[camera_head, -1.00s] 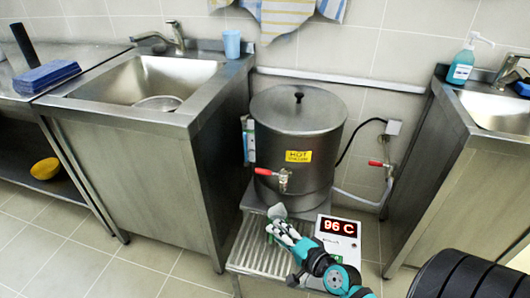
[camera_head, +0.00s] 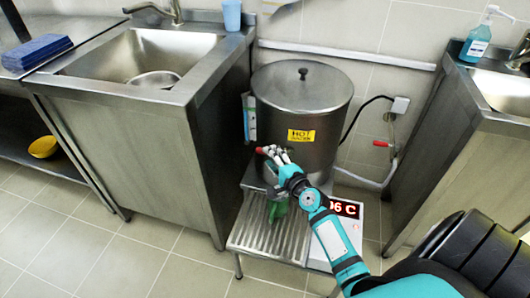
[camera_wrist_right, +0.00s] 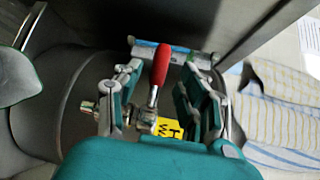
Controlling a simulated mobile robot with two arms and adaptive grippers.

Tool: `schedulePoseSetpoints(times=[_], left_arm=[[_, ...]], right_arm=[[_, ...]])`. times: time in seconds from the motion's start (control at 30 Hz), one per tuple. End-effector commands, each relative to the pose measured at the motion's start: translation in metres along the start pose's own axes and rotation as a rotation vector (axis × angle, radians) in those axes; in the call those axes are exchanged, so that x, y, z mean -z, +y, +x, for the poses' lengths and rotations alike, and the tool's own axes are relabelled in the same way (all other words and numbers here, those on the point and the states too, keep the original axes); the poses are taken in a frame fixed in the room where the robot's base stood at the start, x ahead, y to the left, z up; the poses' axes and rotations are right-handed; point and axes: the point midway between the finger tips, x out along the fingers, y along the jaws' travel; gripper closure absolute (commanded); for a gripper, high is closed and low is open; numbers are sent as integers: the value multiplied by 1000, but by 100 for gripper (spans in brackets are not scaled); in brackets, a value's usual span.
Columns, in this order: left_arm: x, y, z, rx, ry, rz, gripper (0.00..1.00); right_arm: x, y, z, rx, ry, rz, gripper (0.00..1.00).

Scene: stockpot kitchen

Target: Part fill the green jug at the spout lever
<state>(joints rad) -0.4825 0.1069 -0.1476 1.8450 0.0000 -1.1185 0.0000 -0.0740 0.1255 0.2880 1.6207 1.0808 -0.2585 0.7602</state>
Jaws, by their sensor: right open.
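The steel hot water boiler (camera_head: 290,95) stands on a low stand behind my right arm. Its red spout lever (camera_head: 262,150) sticks out to the left at the front. My right gripper (camera_head: 272,155) is open at the lever and hides most of the spout. In the right wrist view, the red lever (camera_wrist_right: 160,68) lies between the spread fingers of the gripper (camera_wrist_right: 163,82), with the metal tap below it. The green jug (camera_head: 277,209) stands on the ribbed drip tray (camera_head: 262,236) below the gripper, partly hidden by my arm. My left gripper is not in view.
A display (camera_head: 345,208) reading in red is partly covered by my arm. A second red-handled valve (camera_head: 381,144) is on the wall pipe. Sink cabinets stand left (camera_head: 150,150) and right (camera_head: 465,165). Towels (camera_wrist_right: 280,110) hang in the wrist view.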

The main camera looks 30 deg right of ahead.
Motion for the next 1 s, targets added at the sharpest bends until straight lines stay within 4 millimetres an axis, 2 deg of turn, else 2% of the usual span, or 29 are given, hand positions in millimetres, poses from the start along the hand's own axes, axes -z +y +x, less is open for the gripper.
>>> schedulePoseSetpoints(times=[0.1,0.23,0.4,0.63,0.93,1.0], left_arm=[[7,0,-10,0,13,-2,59],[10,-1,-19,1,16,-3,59],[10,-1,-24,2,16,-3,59],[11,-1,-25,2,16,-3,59],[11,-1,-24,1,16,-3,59],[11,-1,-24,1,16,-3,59]], right_arm=[[0,0,21,1,0,-1,59],[0,1,35,0,0,-2,59],[0,0,43,-1,0,-3,59],[0,0,43,-1,0,-3,59],[0,0,43,-1,0,-3,97],[0,0,43,-1,0,-3,100]])
